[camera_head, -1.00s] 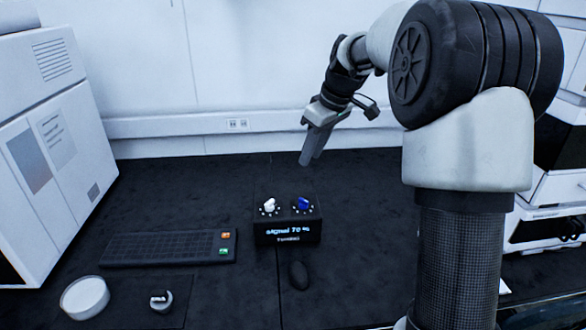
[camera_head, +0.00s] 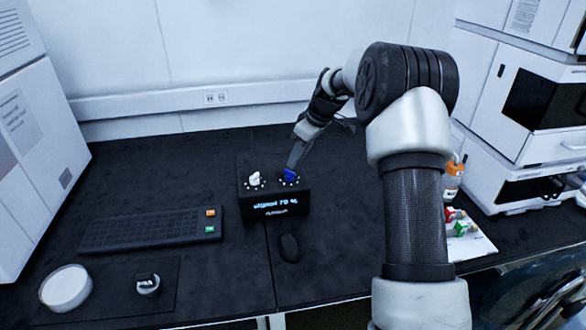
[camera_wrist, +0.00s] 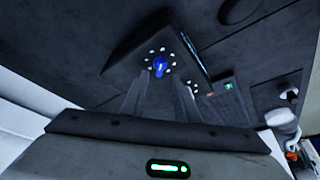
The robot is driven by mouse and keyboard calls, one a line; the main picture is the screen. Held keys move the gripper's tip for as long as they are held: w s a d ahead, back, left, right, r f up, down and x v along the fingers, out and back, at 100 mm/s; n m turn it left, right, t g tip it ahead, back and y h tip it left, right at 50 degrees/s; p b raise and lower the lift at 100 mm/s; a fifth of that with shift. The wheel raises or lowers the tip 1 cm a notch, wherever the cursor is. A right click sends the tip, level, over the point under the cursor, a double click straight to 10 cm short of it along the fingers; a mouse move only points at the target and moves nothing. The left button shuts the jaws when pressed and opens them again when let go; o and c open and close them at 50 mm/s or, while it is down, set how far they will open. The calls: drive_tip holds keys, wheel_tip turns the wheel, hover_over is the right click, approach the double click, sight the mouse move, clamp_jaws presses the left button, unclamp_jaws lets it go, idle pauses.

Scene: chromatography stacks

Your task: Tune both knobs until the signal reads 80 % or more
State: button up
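The black tuning box (camera_head: 272,194) stands on the dark bench with a white knob (camera_head: 254,178) on the left and a blue knob (camera_head: 290,175) on the right. Its front display (camera_head: 276,206) reads a signal in the seventies; the last digit is blurred. My gripper (camera_head: 294,160) is low, right at or just above the blue knob. In the wrist view my gripper (camera_wrist: 158,96) has its two fingers apart, and the blue knob (camera_wrist: 159,66) shows between and beyond their tips. I cannot tell whether they touch it. The white knob is not visible in the wrist view.
A keyboard (camera_head: 140,230) lies left of the box and a mouse (camera_head: 290,247) in front of it. A round white dish (camera_head: 66,287) is at front left. White instruments flank the bench. Bottles (camera_head: 453,178) stand on the right, behind my arm. Bench behind the box is clear.

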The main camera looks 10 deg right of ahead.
sight(290, 171)
drive_tip(key=x, duration=0.5)
drive_tip(key=shift+f, duration=0.1)
clamp_jaws()
